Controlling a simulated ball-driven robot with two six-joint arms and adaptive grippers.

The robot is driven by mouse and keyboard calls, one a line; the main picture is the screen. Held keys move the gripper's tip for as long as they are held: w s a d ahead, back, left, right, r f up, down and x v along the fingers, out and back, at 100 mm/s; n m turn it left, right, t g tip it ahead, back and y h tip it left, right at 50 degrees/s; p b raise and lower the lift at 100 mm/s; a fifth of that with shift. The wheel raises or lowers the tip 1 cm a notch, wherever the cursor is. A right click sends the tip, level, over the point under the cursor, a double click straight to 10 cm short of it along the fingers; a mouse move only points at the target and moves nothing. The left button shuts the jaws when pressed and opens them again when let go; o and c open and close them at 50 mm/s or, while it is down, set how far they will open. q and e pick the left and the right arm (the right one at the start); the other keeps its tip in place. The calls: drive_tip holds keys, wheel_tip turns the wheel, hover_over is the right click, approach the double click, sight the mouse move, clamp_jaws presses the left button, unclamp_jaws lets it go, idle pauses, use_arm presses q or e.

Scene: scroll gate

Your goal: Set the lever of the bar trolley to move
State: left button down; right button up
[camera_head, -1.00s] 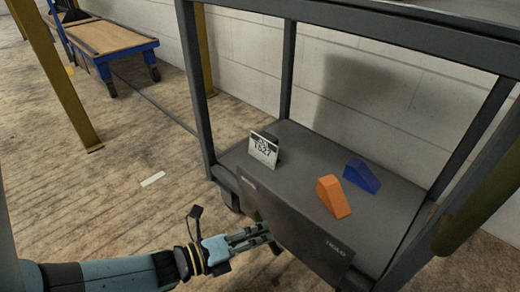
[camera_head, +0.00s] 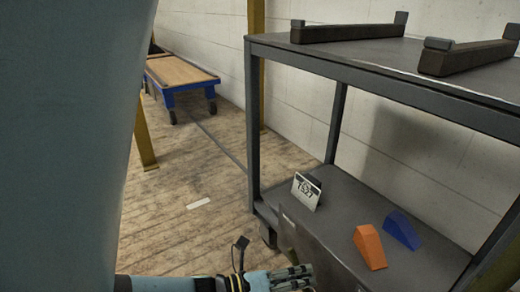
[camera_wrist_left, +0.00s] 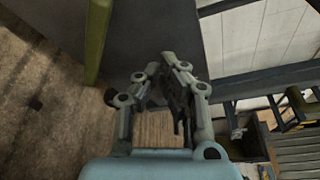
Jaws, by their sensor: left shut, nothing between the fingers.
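The bar trolley (camera_head: 254,140) is a dark grey frame in the head view, with dark bars (camera_head: 350,29) on its top shelf. Its lower deck (camera_head: 342,208) has a front panel running down out of the picture. I cannot make out the lever or its setting. My left gripper (camera_head: 304,273) is at the bottom edge of the head view, by the front panel. In the left wrist view the gripper (camera_wrist_left: 160,66) is shut and empty, in front of a dark grey surface (camera_wrist_left: 155,28). My right gripper is not in view.
A sign (camera_head: 306,190), an orange wedge (camera_head: 369,248) and a blue wedge (camera_head: 402,229) sit on the lower deck. A blue cart (camera_head: 180,82) with a wooden top and a yellow post (camera_head: 146,135) stand farther back.

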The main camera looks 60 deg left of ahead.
use_arm(q)
drive_tip(key=s+a+f, duration=0.2)
drive_tip(key=s+a, duration=0.1)
drive_tip(key=s, duration=0.6)
drive_tip(key=shift+f, duration=0.15)
